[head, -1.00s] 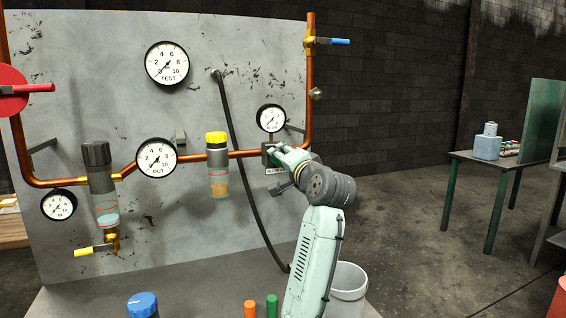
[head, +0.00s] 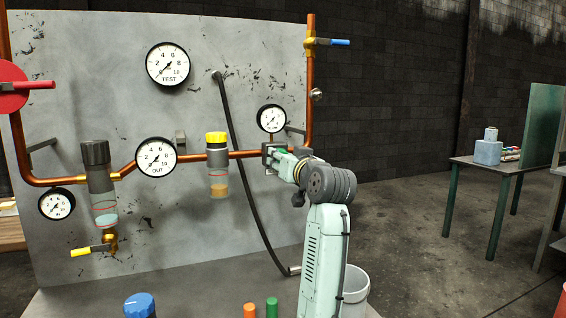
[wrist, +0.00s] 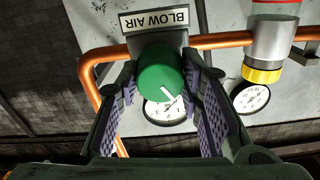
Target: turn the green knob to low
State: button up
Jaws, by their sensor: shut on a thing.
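The green knob (wrist: 158,72) is a round cap with a short white pointer line, which points down and to the right in the wrist view. It sits under a plate lettered BLOW AIR (wrist: 155,18), which appears upside down there. My gripper (wrist: 160,82) has one padded finger on each side of the knob and is shut on it. In the head view a small bit of the green knob (head: 281,153) shows at my gripper (head: 278,160); the fingers cover most of it. The scale marks around the knob cannot be made out.
A small gauge (head: 271,119) stands just above the knob. Copper pipe (head: 245,154) runs along the grey panel (head: 110,40). A yellow-capped regulator (head: 217,160) is to the left, and a black hose (head: 240,185) hangs nearby. A blue-handled valve (head: 332,42) is above right.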

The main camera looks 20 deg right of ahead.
jog(key=n, duration=0.3)
jog(key=n+b, duration=0.1)
jog(key=n, duration=0.2)
jog(key=shift+f+n, duration=0.2)
jog(key=shift+n, duration=0.1)
jog(key=n+b, duration=0.1)
jog(key=n, duration=0.4)
jog(key=n+b, duration=0.1)
jog(key=n, duration=0.5)
jog(key=shift+n, duration=0.4)
jog(key=n, duration=0.5)
jog(key=shift+n, duration=0.3)
jog(key=o, duration=1.2)
jog(key=shift+c, duration=0.2)
